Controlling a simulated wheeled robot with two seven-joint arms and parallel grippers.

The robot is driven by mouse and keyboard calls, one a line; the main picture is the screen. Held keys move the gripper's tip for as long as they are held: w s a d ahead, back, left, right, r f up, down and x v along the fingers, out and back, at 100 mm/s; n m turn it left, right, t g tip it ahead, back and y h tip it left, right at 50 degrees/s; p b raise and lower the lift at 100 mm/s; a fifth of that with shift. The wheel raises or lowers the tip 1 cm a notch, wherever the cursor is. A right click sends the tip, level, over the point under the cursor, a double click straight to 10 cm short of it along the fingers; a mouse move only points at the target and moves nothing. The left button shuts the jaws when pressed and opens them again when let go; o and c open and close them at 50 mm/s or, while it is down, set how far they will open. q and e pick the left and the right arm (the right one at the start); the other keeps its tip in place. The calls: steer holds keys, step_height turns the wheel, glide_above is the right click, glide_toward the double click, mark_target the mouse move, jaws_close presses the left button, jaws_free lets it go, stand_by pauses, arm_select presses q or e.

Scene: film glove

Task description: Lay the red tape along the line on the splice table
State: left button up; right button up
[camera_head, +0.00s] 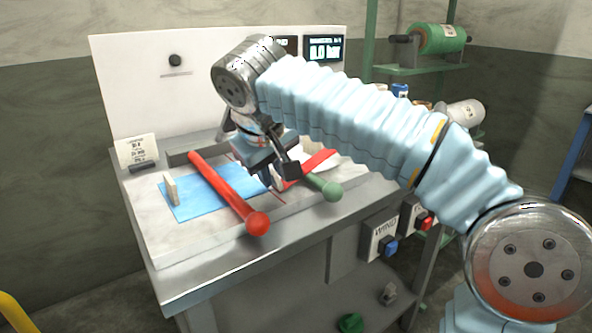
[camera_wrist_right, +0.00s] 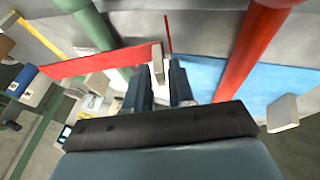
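The splice table (camera_head: 155,250) has a pale top. The red tape (camera_head: 321,160) is a strip with a pale tab (camera_wrist_right: 157,63) at one end; in the right wrist view the tape (camera_wrist_right: 88,64) crosses over a green rod (camera_head: 325,187). A thin red line (camera_wrist_right: 168,35) shows on the table beyond my fingertips. My right gripper (camera_wrist_right: 163,75) is low over the table. Its fingers look apart on either side of the tab, with a narrow gap at one side. Part of the tape is hidden by the gripper in the head view. My left gripper is not in view.
A red rod (camera_head: 225,190) lies across a blue sheet (camera_head: 190,200), which has a pale block (camera_head: 171,188) at its left end. A small sign (camera_head: 137,150) stands at the back left. A green roll (camera_head: 437,38) sits on the rack at right.

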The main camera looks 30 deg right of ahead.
steer(key=shift+w+d+f, duration=0.15)
steer(key=shift+w+f, duration=0.1)
steer(key=shift+f, duration=0.25)
jaws_close()
steer(key=shift+r, duration=0.15)
